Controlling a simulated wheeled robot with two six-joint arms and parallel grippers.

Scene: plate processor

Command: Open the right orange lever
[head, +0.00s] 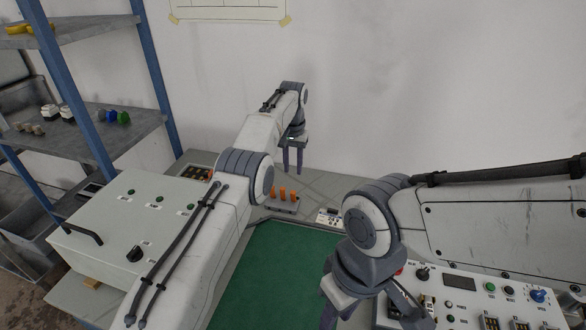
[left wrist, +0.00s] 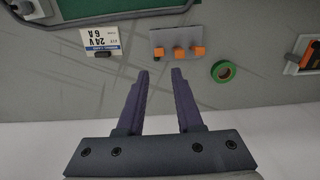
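Three orange levers stand in a row on a grey plate (head: 285,206). The right orange lever (head: 294,196) is at the right end in the head view. In the left wrist view, which is turned around, it seems to be the leftmost orange lever (left wrist: 158,54). The levers' grey plate also shows there (left wrist: 172,37). My left gripper (head: 293,172) is open and empty, fingers pointing down, above and behind the levers. In the left wrist view its fingertips (left wrist: 160,72) are apart just short of the levers. My right gripper (head: 370,316) is open at the lower edge, partly cut off.
A 24 V 6 A label plate (left wrist: 101,41) with a switch sits beside the levers. A green tape ring (left wrist: 223,71) lies on their other side. A green mat (head: 265,270) covers the middle. A control box (head: 115,215) stands left and a control panel (head: 470,305) right.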

